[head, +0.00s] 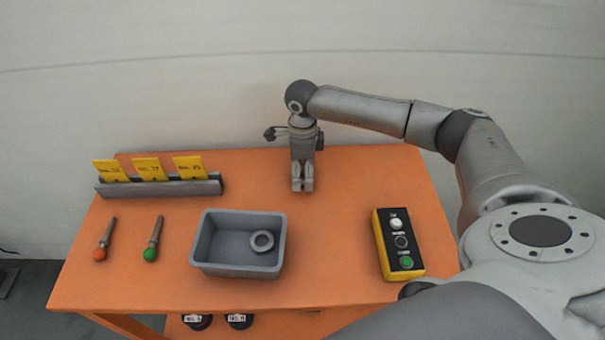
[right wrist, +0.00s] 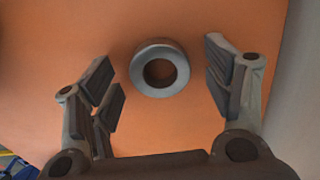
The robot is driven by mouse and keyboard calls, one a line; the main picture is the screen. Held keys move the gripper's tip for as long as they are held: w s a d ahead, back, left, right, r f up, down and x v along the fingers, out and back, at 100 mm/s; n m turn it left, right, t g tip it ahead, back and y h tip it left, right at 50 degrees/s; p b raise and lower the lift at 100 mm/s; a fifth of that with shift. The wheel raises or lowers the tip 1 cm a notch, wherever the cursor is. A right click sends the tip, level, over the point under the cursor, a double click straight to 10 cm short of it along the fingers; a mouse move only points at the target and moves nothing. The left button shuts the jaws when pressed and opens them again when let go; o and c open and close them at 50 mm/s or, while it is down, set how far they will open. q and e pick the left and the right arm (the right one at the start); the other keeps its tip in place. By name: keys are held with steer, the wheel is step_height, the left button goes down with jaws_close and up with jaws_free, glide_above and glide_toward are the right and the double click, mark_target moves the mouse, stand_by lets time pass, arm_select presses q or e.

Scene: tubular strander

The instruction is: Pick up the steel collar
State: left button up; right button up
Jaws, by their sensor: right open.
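A steel collar (right wrist: 141,69), a short grey ring with an open bore, rests on the orange table top in the right wrist view. It lies between and beyond the parted fingers of my right gripper (right wrist: 163,72), apart from both. In the head view my right gripper (head: 302,186) points down over the rear middle of the table and hides that collar. A second grey ring (head: 252,243) lies flat inside the grey bin (head: 238,271). My left gripper is not in view.
Dark round items (head: 238,321) sit below. The table between bin and button box is clear.

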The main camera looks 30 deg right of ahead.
steer(key=c, duration=1.3)
steer(key=shift+r, duration=0.15)
